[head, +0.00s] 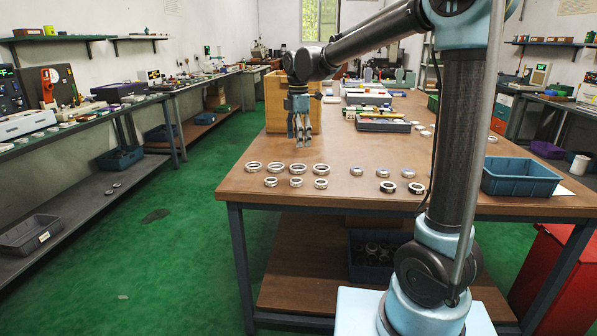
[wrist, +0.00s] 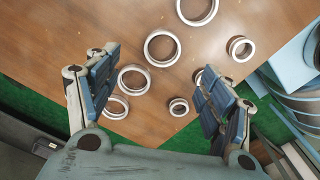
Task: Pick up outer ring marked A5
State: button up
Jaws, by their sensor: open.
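Several large metal rings stand in a row near the table's front left edge in the head view, one of them a large ring (head: 253,167) at the left end. A row of smaller rings, one a small ring (head: 296,182), lies in front of them. No marking is legible, so I cannot tell which is A5. My gripper (head: 301,142) hangs above the table just behind the large rings, pointing down. In the wrist view my gripper (wrist: 158,62) is open and empty, with a large ring (wrist: 149,80) and others below between its fingers. The right finger partly hides a small ring.
A second group of small rings (head: 382,172) lies to the right, near my arm. A blue bin (head: 520,177) stands at the table's right end. A wooden box (head: 276,100) and trays (head: 383,126) stand farther back. Bare tabletop (head: 350,150) lies between.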

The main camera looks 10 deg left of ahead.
aim_at(298, 167)
jog(key=f, duration=0.9)
jog(key=shift+s+f, duration=0.25)
jog(key=shift+f, duration=0.15)
jog(key=c, duration=1.2)
